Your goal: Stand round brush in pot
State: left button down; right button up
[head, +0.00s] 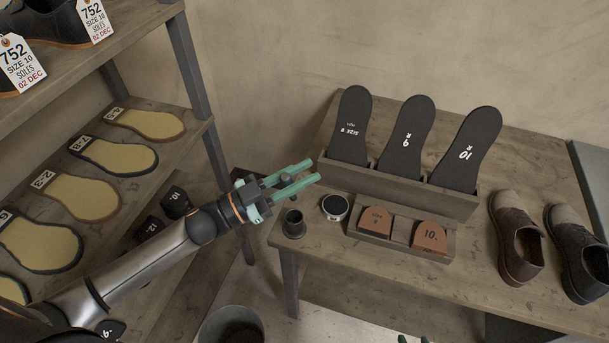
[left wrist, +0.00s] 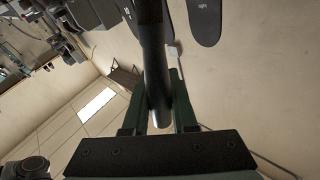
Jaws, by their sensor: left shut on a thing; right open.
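My left gripper (head: 292,180) is shut on the round brush (head: 286,178), whose dark end shows between the green fingers. In the left wrist view the brush (left wrist: 154,60) is a long dark cylinder between the fingers; I cannot see its bristles. The pot (head: 294,226) is a small dark open cup on the near left corner of the bench. The gripper and brush appear just above and behind the pot in the head view, apart from it. Only the fingertips of my right gripper (head: 413,339) show at the bottom edge, open and apart.
A round tin (head: 335,207) stands right of the pot, beside a wooden holder (head: 391,240) with brown heel pieces. Behind is a rack (head: 400,188) of black soles. Brown shoes (head: 515,240) stand at the right. A shelf (head: 190,150) with soles is at the left, a bin (head: 230,325) below.

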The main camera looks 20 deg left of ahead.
pick_arm(q)
jog(key=shift+f+b, duration=2.9)
jog(key=shift+f, duration=0.1)
jog(key=shift+f+b, duration=1.2)
jog(key=shift+f, duration=0.4)
jog(key=shift+f+b, duration=0.55)
jog(key=shift+f, duration=0.35)
jog(key=c, duration=0.6)
grip_release()
